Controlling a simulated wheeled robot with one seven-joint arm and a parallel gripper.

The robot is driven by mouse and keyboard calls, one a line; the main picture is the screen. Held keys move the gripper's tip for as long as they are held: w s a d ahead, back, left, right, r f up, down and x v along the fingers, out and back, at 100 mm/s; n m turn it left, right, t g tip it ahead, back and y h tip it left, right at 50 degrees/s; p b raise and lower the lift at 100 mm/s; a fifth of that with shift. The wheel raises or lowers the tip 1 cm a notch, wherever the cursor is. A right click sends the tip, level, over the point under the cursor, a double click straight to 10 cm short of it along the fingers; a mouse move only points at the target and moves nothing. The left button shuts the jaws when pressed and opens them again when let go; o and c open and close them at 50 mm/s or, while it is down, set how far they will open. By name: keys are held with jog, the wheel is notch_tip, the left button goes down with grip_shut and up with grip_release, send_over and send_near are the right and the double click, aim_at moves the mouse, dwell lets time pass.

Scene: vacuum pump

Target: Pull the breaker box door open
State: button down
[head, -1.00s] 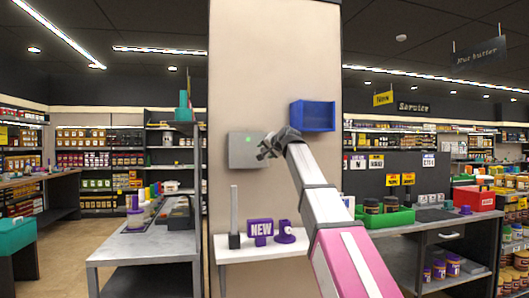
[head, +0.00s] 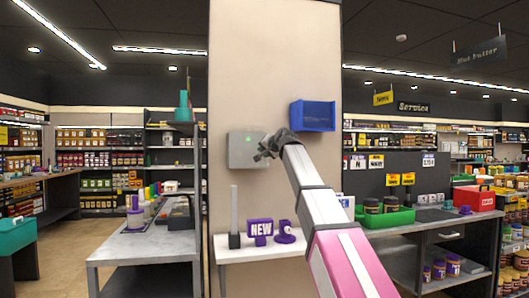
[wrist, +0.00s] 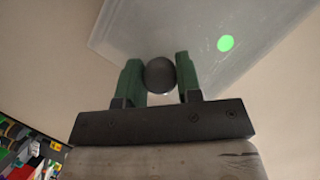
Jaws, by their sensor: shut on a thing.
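The breaker box (head: 243,150) is a grey box on the beige pillar, with a small green light on its front. Its door (wrist: 200,25) fills the upper part of the wrist view, with the green light at the right; it looks closed, though the arm hides the right edge. A dark round knob (wrist: 160,75) stands on the door. My gripper (wrist: 159,82) is shut on the knob, one green finger on each side. In the head view my gripper (head: 264,151) is at the box's right side, small and partly hidden by my wrist.
A blue open bin (head: 313,116) is mounted on the pillar just right of and above my wrist. Below, a white shelf (head: 235,255) holds a grey post, a purple NEW sign (head: 261,229) and a purple dispenser. Counters stand on both sides.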

jog(key=s+a+m+h, duration=0.4)
jog(key=s+m+h, duration=0.2)
jog(key=s+h, duration=0.1)
jog(key=s+a+m+h, duration=0.5)
jog(key=s+m+h, duration=0.2)
jog(key=h, duration=0.2)
jog(key=shift+s+g, duration=0.3)
jog(key=shift+s, duration=0.1)
jog(key=c, duration=0.8)
grip_release()
jog(key=v, duration=1.1)
jog(key=shift+f, duration=0.15)
